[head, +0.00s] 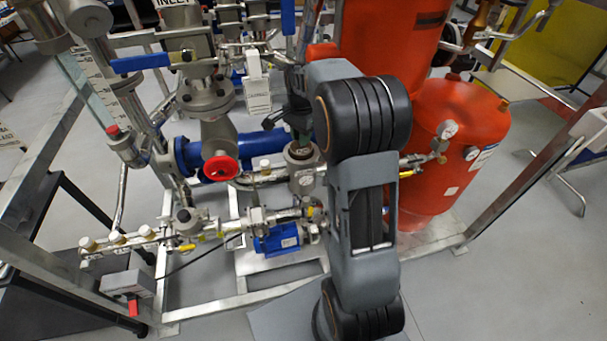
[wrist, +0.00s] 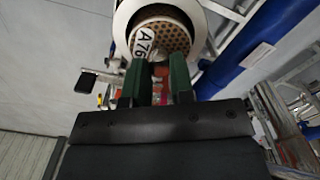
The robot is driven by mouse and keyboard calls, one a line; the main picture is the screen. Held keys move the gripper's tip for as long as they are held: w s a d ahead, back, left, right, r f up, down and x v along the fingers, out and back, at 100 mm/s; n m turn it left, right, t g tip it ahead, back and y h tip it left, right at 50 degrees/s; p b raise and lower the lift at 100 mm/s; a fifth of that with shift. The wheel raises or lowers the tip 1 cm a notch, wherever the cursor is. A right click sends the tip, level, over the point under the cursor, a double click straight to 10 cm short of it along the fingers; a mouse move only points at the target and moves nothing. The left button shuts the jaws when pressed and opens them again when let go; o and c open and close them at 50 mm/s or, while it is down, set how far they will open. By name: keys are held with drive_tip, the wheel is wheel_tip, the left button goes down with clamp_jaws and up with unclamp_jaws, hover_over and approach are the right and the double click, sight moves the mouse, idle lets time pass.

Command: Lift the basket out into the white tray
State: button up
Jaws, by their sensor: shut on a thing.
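The basket (wrist: 172,36) is a round, brownish perforated screen seated inside the pale ring of its housing (wrist: 122,24) in the wrist view. My gripper (wrist: 160,58) has its two green fingers shut at the basket's middle, on what looks like its handle. A white tag marked "A76" lies beside the left finger. In the head view my gripper (head: 301,139) points down over the open mouth of the steel housing (head: 304,181), partly hidden by my arm. How far the basket sits in the housing is hard to tell. I cannot make out the white tray for sure.
A blue pipe body (head: 258,144) and a red-capped fitting (head: 221,167) stand left of the housing. Red tanks (head: 455,135) with a gauge stand at right. Valves and a steel frame (head: 230,298) crowd the area. Bare floor lies in front.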

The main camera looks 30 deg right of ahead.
drive_tip(key=shift+r+p, duration=2.5)
drive_tip(key=shift+r, duration=0.9)
drive_tip(key=shift+w+d+r+p, duration=0.1)
drive_tip(key=shift+r+p, duration=0.85)
drive_tip(key=shift+r, duration=0.25)
drive_tip(key=shift+d+r+p, duration=0.1)
drive_tip(key=shift+r+p, duration=0.8)
drive_tip(key=shift+r, duration=0.3)
